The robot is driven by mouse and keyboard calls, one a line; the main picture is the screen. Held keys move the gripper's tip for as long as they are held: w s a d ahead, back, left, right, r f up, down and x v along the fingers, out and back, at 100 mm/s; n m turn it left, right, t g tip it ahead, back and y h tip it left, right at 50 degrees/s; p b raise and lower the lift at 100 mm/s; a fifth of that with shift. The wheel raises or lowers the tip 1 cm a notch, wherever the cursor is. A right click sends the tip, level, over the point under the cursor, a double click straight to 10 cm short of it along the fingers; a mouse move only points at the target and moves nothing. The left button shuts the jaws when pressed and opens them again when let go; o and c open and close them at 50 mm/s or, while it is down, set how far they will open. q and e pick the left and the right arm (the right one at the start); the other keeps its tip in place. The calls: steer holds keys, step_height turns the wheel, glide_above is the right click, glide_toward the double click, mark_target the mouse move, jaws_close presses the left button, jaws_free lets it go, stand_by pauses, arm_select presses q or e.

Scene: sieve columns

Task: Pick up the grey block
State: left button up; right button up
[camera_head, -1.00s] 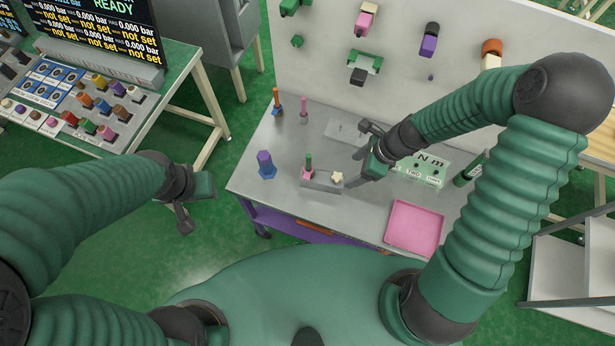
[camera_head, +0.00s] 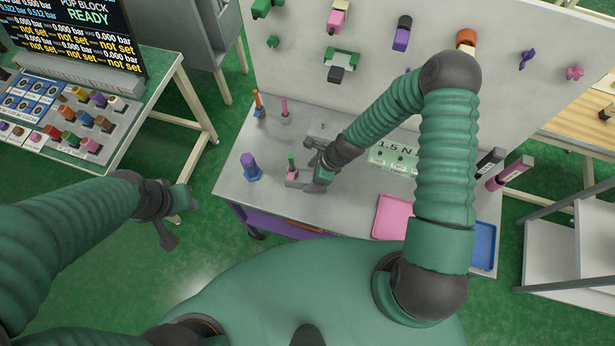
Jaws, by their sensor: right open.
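The grey block (camera_head: 292,184) lies on the grey workbench (camera_head: 232,205), left of centre. A green-topped pink peg (camera_head: 292,167) stands at its left end. My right gripper (camera_head: 311,167) is open over the block's right part and hides much of it, including the pale star-shaped knob seen earlier. I cannot tell whether the fingers touch the block. My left gripper (camera_head: 177,219) hangs left of the bench, away from the block, with its fingers apart and empty.
A blue-purple hexagonal post (camera_head: 250,168) stands left of the block. Orange (camera_head: 259,104) and pink (camera_head: 284,107) pegs stand behind. A pink tray (camera_head: 391,217) and a blue tray (camera_head: 485,246) lie to the right. A pegboard (camera_head: 375,30) rises at the back.

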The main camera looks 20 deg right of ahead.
mark_target(306, 177)
steer(key=shift+x, duration=1.15)
steer(key=shift+a+f, duration=0.15)
steer(key=shift+a, duration=0.5)
steer(key=shift+c, duration=0.5)
steer(key=shift+a, duration=0.1)
steer(key=c, duration=0.5)
arm_select(q)
steer(key=shift+a+r, duration=0.1)
steer(key=shift+r, duration=0.15)
arm_select(e)
steer(key=shift+d, duration=0.5)
jaws_close()
